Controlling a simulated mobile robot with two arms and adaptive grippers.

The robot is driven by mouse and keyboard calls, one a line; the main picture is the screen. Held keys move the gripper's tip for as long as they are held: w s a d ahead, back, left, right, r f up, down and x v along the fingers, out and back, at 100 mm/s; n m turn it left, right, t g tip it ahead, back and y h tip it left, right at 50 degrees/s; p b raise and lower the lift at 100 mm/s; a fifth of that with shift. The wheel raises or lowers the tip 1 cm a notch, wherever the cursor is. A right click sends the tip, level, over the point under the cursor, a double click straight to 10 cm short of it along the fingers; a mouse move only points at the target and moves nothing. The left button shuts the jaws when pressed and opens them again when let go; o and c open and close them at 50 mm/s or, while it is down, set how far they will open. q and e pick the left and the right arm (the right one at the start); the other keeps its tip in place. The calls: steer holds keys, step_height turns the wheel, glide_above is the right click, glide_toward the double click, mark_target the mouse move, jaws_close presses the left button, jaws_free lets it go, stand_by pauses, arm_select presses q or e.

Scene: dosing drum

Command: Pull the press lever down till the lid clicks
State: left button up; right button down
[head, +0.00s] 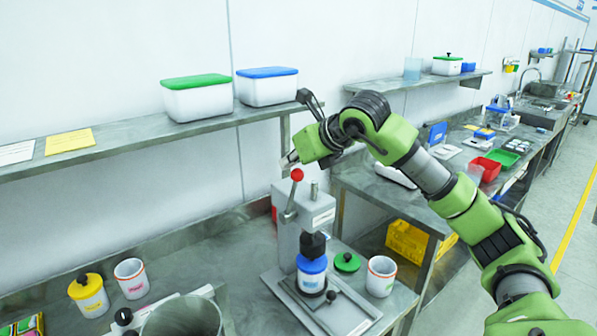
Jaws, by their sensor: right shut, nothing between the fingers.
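The press (318,212) stands on a metal base on the bench, in the middle of the head view. Its lever (289,208) points up, tilted, with a red knob (297,175) at its top. A white jar with a blue lid (312,265) stands under the press's black ram (312,245). The ram appears to be at or just above the lid; I cannot tell whether they touch. My right gripper (287,161) is shut and empty, just above the red knob; contact cannot be made out. My left gripper is not in view.
Beside the press are a green lid (347,262) and a white cup (381,276). A yellow-lidded jar (88,294), another cup (131,278) and a grey metal vessel (185,318) stand at left. A wall shelf (130,137) with lidded boxes lies behind the gripper.

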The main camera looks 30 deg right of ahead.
mark_target(301, 175)
stand_by(0.3)
steer(key=shift+s+d+f+b, duration=0.1)
steer(key=shift+s+f+b, duration=0.2)
steer(key=shift+s+b, duration=0.25)
steer(key=shift+s+f+b, duration=0.1)
steer(key=shift+s+b, duration=0.1)
steer(key=shift+b, duration=0.15)
steer(key=shift+s+f+b, duration=0.45)
steer(key=shift+s+b, duration=0.2)
steer(key=shift+b, duration=0.15)
steer(key=shift+s+f+b, duration=0.15)
steer(key=shift+s+b, duration=0.3)
steer(key=shift+s, duration=0.15)
